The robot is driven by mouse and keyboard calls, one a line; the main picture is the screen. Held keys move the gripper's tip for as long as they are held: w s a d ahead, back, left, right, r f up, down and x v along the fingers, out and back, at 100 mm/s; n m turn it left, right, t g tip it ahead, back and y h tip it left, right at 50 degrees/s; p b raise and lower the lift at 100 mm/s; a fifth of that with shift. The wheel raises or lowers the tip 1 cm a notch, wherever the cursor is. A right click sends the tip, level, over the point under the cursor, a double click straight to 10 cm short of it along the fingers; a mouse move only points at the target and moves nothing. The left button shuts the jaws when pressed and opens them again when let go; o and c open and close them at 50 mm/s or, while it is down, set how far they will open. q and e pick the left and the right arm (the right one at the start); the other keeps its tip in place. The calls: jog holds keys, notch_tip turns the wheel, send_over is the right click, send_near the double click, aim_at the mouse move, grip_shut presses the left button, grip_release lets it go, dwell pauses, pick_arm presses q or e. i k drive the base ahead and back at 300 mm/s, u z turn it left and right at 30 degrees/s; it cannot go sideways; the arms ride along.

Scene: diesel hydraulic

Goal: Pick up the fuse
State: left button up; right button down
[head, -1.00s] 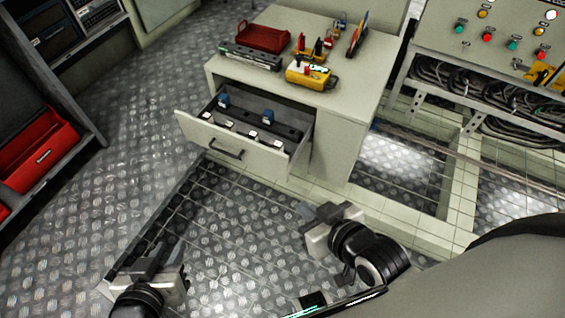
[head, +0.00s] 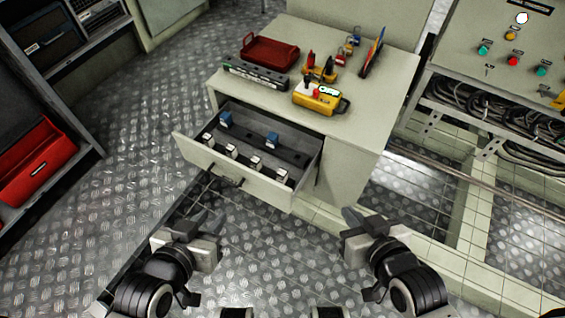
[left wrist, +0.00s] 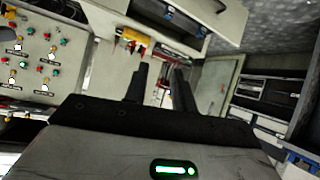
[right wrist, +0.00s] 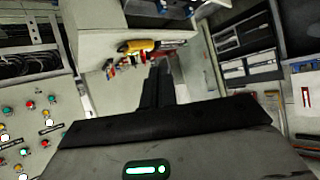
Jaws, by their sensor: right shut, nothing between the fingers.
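An open drawer (head: 240,178) of the light cabinet holds small blocks that look like fuses. Two are blue, one at the left (head: 226,119) and one further right (head: 272,140). Several white-and-dark ones, such as this white one (head: 255,163), stand in a row nearer the drawer front. Which of them is the task's fuse I cannot tell. My left gripper (head: 207,221) is open and empty, in front of and below the drawer. Its fingers stand apart in the left wrist view (left wrist: 160,75). My right gripper (head: 363,219) is shut and empty, right of the drawer; its fingers lie together in the right wrist view (right wrist: 159,75).
On the cabinet top (head: 300,37) are a red tray (head: 270,54), a dark strip-like block (head: 255,75), a yellow device (head: 319,98) and several small tools. A control panel (head: 500,50) with cables below is at the right. A red bin (head: 38,165) is at the left. The floor before the drawer is clear.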

aim_at(231, 149)
jog(key=z, duration=0.6)
jog(key=k, duration=0.3)
jog(key=u, duration=1.4)
jog(key=i, duration=0.85)
jog(key=z, duration=0.75)
jog(key=i, duration=0.3)
jog(key=z, duration=0.4)
